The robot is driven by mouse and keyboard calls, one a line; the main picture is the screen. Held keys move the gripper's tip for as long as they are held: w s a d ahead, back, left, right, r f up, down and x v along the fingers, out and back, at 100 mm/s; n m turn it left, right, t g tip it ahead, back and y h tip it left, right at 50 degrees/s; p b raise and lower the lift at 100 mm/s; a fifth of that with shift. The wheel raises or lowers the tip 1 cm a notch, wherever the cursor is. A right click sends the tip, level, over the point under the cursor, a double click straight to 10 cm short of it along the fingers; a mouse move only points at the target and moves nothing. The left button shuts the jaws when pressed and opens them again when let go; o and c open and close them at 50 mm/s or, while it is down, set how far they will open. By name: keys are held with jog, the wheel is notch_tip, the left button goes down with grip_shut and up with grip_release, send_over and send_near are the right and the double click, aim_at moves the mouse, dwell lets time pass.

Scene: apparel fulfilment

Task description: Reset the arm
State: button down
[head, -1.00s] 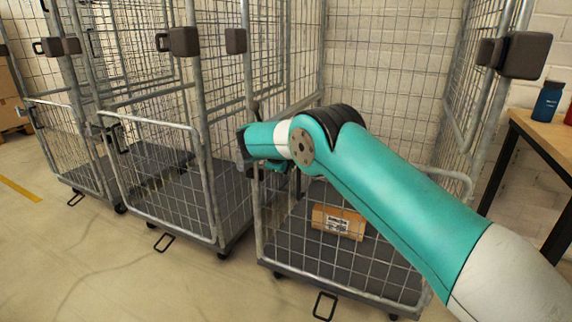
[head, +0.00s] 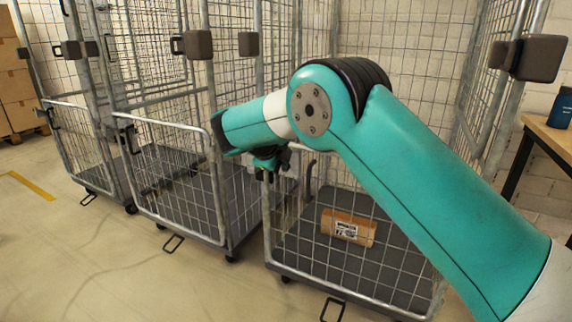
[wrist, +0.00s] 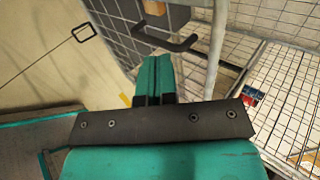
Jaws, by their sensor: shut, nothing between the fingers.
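My teal arm reaches from the lower right of the head view to the left, over the front of the right cage trolley (head: 350,290). My gripper (wrist: 154,72) shows in the wrist view with its two teal fingers together and nothing between them. In the head view the arm's end hangs near the left front corner of that trolley, and its fingertips are hard to make out. A brown parcel with a white label (head: 348,229) lies on the trolley's dark floor, apart from my gripper.
Two more cage trolleys, a middle one (head: 185,238) and a left one (head: 92,188), stand to the left. Stacked cartons (head: 14,88) are at the far left. A wooden table (head: 553,138) with a blue bottle (head: 562,106) is at the right. The floor at the front left is clear.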

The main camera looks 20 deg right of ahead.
jog(key=s+a+r+n+g+y, duration=0.15)
jog(key=s+n+y, duration=0.25)
jog(key=s+n, duration=0.9)
jog(key=s+a+r+n+g+y, duration=0.1)
jog(key=s+r+n+g+y, duration=0.2)
jog(key=s+n, duration=1.05)
jog(key=s+a+r+n+g+y, duration=0.3)
jog(key=s+n, duration=0.5)
jog(key=s, duration=1)
notch_tip(320, 180, up, 24)
jog(key=y+p, duration=0.1)
jog(key=p, duration=2.4)
jog(key=shift+s+d+r+t+p, duration=0.15)
jog(key=shift+d+r+t+p, duration=0.1)
jog(key=shift+d+t+p, duration=0.15)
